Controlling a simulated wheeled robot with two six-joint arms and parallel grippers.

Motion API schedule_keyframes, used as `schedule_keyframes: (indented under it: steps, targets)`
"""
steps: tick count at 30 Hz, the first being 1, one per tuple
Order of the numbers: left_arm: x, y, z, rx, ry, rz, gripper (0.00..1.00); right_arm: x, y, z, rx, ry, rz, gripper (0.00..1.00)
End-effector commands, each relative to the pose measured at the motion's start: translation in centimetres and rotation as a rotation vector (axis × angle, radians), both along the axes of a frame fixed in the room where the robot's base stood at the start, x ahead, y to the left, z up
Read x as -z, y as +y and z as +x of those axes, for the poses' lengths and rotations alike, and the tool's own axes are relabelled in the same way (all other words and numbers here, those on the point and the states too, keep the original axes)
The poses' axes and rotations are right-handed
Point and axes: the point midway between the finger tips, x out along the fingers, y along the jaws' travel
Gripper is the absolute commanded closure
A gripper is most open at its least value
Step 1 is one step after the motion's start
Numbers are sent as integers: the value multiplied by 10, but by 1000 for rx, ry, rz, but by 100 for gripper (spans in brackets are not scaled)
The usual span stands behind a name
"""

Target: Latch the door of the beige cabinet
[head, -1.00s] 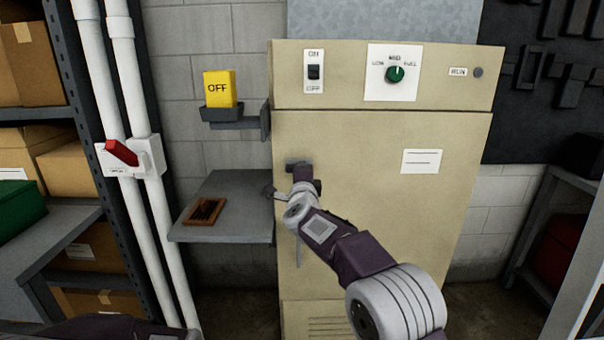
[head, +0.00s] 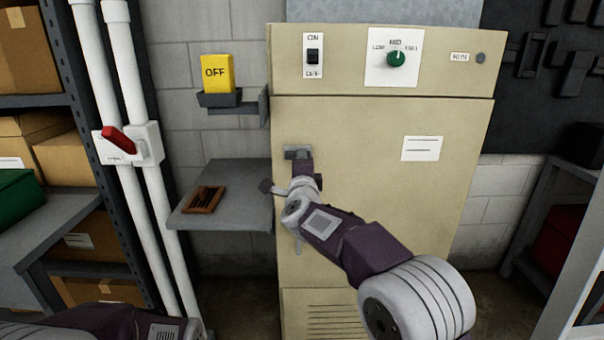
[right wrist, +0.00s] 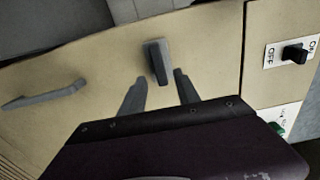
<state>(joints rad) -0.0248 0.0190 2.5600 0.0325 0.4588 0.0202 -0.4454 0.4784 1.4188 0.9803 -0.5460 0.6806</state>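The beige cabinet (head: 400,220) stands in the middle of the head view. Its door (head: 385,190) looks closed. The grey latch (head: 297,153) is near the door's upper left edge, its bar lying about level; it shows in the right wrist view (right wrist: 156,60). My right gripper (right wrist: 160,77) is open at the latch. Its fingers point at the latch, one to each side of its near end; I cannot tell whether they touch. In the head view my right arm hides the fingertips. A grey pull handle (right wrist: 45,95) sits lower on the door. My left gripper is out of view.
A grey side shelf (head: 240,200) with a brown tray (head: 204,200) adjoins the cabinet's left side. Above it is a yellow OFF block (head: 217,73) in a holder. White pipes (head: 140,200) carry a red lever (head: 118,139). A switch (head: 313,56) and green dial (head: 396,59) are above the door.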

Motion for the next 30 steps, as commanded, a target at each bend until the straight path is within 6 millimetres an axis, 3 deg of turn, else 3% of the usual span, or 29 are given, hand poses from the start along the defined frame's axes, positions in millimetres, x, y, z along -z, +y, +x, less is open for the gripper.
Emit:
schedule_keyframes:
  steps: [3, 7, 19, 23, 25, 26, 27, 30]
  targets:
    - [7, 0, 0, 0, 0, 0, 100, 1, 1, -25, -2, -1, 1, 62]
    - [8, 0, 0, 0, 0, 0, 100, 1, 0, -44, -2, 0, 1, 62]
    - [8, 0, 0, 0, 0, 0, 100, 0, -3, -50, 6, 0, 1, 62]
    - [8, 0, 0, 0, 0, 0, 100, -13, -44, -44, 73, -21, 11, 62]
    - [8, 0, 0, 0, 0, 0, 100, -10, -87, -46, 138, -9, -10, 62]
    - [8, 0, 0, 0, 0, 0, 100, -2, -107, -49, 157, 11, -45, 62]
    - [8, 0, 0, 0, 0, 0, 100, 19, -127, -56, 152, 67, -118, 62]
    - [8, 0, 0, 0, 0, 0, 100, 85, -149, -81, 55, 256, -344, 62]
